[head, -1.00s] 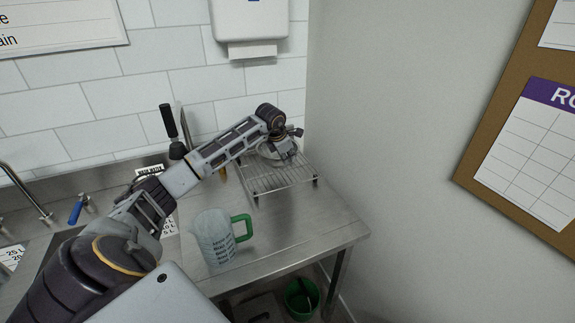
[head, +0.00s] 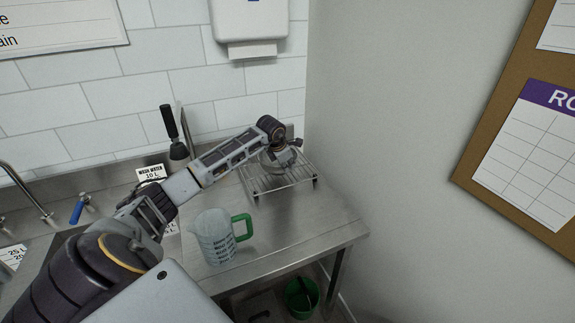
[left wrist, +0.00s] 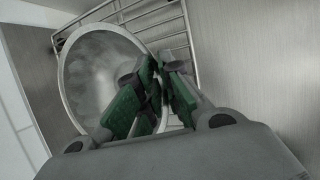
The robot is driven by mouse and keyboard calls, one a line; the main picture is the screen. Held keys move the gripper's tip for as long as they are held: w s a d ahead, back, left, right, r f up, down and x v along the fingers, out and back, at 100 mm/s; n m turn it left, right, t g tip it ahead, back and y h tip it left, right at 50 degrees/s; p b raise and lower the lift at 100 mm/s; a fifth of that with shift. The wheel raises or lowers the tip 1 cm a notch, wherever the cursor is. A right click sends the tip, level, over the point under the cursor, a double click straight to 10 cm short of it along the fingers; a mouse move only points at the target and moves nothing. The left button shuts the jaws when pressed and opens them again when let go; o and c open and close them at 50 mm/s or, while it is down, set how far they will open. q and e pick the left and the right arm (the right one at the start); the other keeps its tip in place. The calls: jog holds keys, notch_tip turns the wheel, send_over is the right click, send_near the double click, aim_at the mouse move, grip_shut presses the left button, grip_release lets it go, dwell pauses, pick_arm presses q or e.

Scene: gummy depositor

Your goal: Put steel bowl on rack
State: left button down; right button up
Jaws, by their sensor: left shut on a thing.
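The steel bowl (head: 268,163) is at the wire rack (head: 292,178), partly hidden behind my left gripper in the head view. My left gripper (head: 281,161) is shut on the bowl's rim. In the left wrist view the bowl (left wrist: 92,65) fills the left half, with its inside facing the camera. The green-padded fingers (left wrist: 160,75) close over its right-hand rim. Rack wires (left wrist: 168,20) show behind and beside the bowl. I cannot tell whether its base touches the rack. My right gripper is not in view.
A measuring jug with a green handle (head: 213,240) stands on the steel counter (head: 300,225) in front of the rack. A black-handled sprayer (head: 170,122) and a tap (head: 25,192) are to the left. The right wall is close beside the rack.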

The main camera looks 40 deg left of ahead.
pick_arm(q)
jog(key=shift+f, duration=0.1)
jog(key=c, duration=1.6)
grip_release()
jog(key=shift+o, duration=0.2)
jog(key=shift+r, duration=0.3)
jog(key=b+v, duration=0.2)
jog(key=v, duration=0.9)
jog(key=shift+s+r, duration=0.2)
jog(key=shift+r, duration=0.1)
